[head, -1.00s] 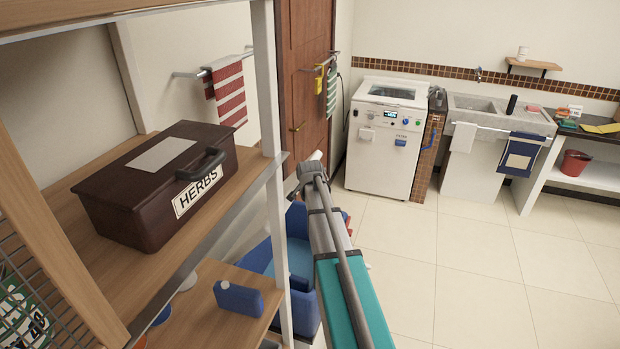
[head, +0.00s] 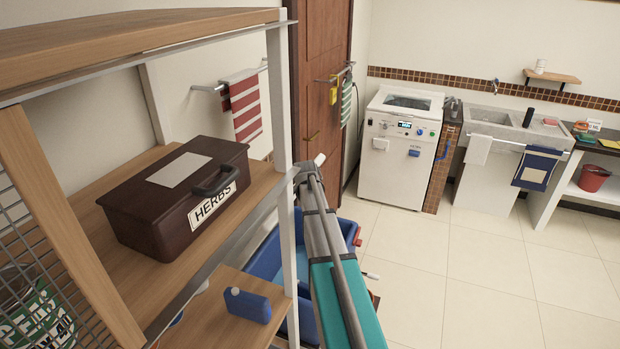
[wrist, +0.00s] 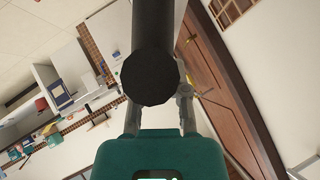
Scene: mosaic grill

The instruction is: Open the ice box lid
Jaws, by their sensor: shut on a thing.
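A blue box (head: 263,262) with a red part (head: 357,237) at its right side stands on the floor behind the shelf post in the head view. It is probably the ice box. My arm and the post hide much of it, and I cannot tell how its lid lies. In the wrist view my gripper (wrist: 160,100) is shut on a thick dark cylinder (wrist: 153,30) that runs up between the fingers. I cannot tell what this cylinder belongs to. In the head view my arm reaches out past the blue box, and the fingers are not clear there.
A wooden shelf unit (head: 108,225) stands close at the left, with a brown HERBS box (head: 165,215) and a small blue bottle (head: 247,305). A brown door (head: 312,70), a white washer (head: 398,165) and a sink (head: 490,120) are behind. Tiled floor (head: 470,275) is clear at right.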

